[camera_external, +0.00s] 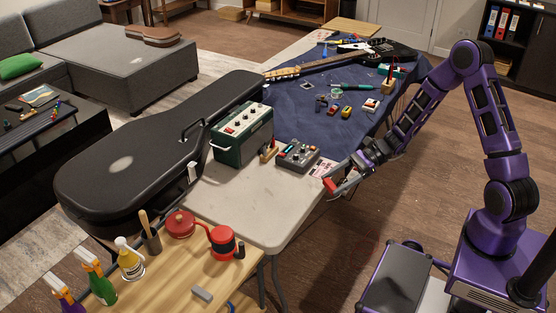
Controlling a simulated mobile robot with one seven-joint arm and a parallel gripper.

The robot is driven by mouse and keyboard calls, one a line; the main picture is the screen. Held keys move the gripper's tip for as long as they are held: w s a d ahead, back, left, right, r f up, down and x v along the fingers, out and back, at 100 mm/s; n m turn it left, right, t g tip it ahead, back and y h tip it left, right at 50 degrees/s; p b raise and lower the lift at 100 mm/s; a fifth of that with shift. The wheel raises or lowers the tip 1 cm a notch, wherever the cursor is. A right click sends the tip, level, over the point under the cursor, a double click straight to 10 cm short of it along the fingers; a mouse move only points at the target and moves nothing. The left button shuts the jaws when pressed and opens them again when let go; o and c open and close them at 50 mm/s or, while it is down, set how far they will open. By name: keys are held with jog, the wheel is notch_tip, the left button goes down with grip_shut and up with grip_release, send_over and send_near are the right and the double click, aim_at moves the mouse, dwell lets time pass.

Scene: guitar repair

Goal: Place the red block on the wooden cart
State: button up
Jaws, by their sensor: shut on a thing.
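My gripper (338,188) is shut on the red block (329,185). It holds the block by the right edge of the pale table, near a printed sheet; the exact height above the table is hard to tell. The fingers hide part of the block. The wooden cart (160,297) is in the lower left, with a light wood top. It is apart from my gripper, towards the front left.
The cart carries bottles (100,280), a red pot (180,224), a red grinder (222,241) and a grey block (202,294). The pale table (250,207) holds a guitar case (150,160), a green amplifier (242,132) and a pedal (298,154). The cart's front right is fairly clear.

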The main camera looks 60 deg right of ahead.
jog(key=w+f+b, duration=0.3)
jog(key=w, duration=0.8)
jog(key=m+t+h+b, duration=0.1)
jog(key=m+t+b, duration=0.1)
send_over(279, 192)
notch_tip(279, 192, down, 6)
jog(key=shift+w+r, duration=0.1)
jog(key=shift+r, duration=0.1)
jog(key=shift+f+b, duration=0.45)
jog(key=shift+f, duration=1.6)
jog(key=shift+f, duration=0.2)
jog(key=o, duration=1.2)
jog(key=shift+o, duration=0.2)
jog(key=shift+r, duration=0.15)
